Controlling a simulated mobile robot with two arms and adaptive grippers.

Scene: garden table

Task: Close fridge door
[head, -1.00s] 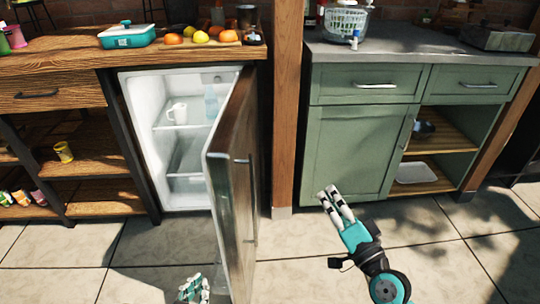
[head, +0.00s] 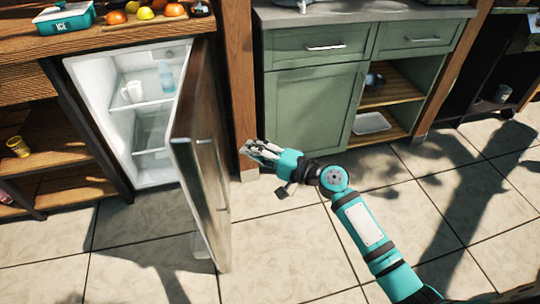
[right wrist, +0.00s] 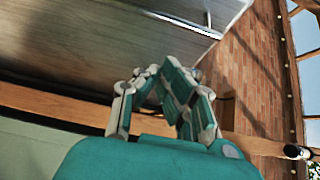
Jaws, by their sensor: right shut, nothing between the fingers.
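The fridge (head: 102,75) stands under the wooden counter at the left in the head view. Its door (head: 195,165) is wide open, swung out toward me, with its dark outer face and handle to the right. A white mug and a bluish bottle sit on the shelf inside. My right gripper (head: 256,152) is shut and empty, to the right of the door's outer face and apart from it in the head view. In the right wrist view the gripper (right wrist: 165,85) points at a wood-grained panel with a metal edge. My left gripper is not in view.
A wooden post (head: 240,85) stands between the fridge and a green cabinet (head: 312,120) with a grey top. A teal box (head: 66,18) and fruit lie on the wooden counter. The tiled floor (head: 130,245) is clear in front of the fridge.

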